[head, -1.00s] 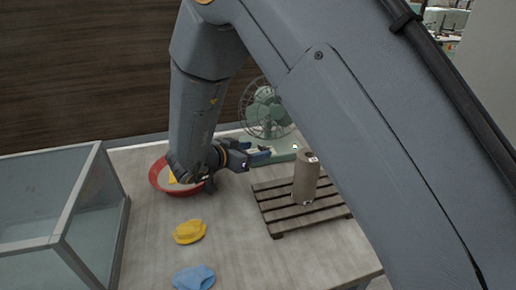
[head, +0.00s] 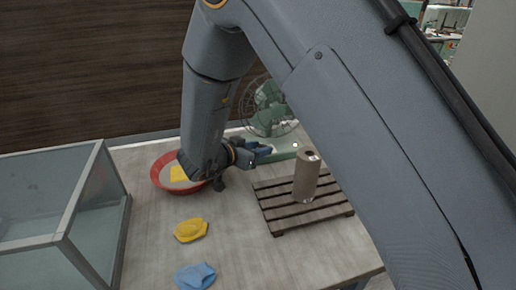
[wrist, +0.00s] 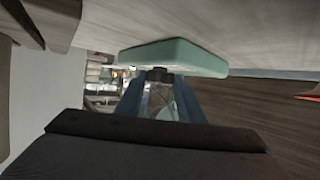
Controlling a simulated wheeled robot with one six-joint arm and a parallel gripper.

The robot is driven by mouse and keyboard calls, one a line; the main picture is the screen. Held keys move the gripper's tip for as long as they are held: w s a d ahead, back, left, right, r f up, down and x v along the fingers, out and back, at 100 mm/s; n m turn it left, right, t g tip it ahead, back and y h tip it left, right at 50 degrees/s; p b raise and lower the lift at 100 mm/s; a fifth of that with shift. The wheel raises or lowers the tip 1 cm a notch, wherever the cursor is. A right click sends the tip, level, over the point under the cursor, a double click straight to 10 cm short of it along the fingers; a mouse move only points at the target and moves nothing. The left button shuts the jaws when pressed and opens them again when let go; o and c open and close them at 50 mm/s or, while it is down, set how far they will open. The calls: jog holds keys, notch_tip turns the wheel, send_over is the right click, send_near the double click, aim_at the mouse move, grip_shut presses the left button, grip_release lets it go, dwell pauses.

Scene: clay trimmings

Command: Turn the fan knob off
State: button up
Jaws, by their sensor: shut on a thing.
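The green desk fan (head: 268,108) with its wire cage stands at the back of the table, partly behind my arm. Its pale green base (head: 284,146) is in front of it and also shows at the top of the wrist view (wrist: 173,56). My gripper (head: 264,150) is at the left end of the base. In the wrist view, its blue fingers (wrist: 160,82) are shut on the small dark fan knob (wrist: 160,71) at the edge of the base. The knob's pointer and setting cannot be made out.
A red bowl (head: 157,178) with a yellow thing in it stands left of my gripper. A yellow cloth (head: 190,230) and a blue cloth (head: 195,276) lie in front. A grey-brown cylinder (head: 306,176) stands on a slatted rack (head: 283,217). A glass-sided case (head: 62,244) is at left.

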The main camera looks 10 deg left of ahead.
jog(key=n+y, duration=0.1)
jog(key=d+n+t+y, duration=0.1)
jog(key=n+y, duration=0.1)
jog(key=shift+s+p, duration=0.2)
jog(key=shift+p, duration=0.2)
jog(key=shift+d+n+t+y+b, duration=0.15)
jog(key=shift+n+y+b, duration=0.15)
jog(key=shift+n+y, duration=0.5)
jog(key=shift+d+n+t+y+b, duration=0.2)
jog(key=shift+n+y, duration=0.4)
jog(key=shift+y, duration=0.4)
jog(key=shift+a+y, duration=0.1)
jog(key=shift+y, duration=0.2)
jog(key=o, duration=1.1)
jog(key=shift+c, duration=0.2)
jog(key=shift+a+b+v, duration=0.2)
jog(key=shift+b+v, duration=0.25)
jog(key=shift+v, duration=3.5)
jog(key=shift+d, duration=0.15)
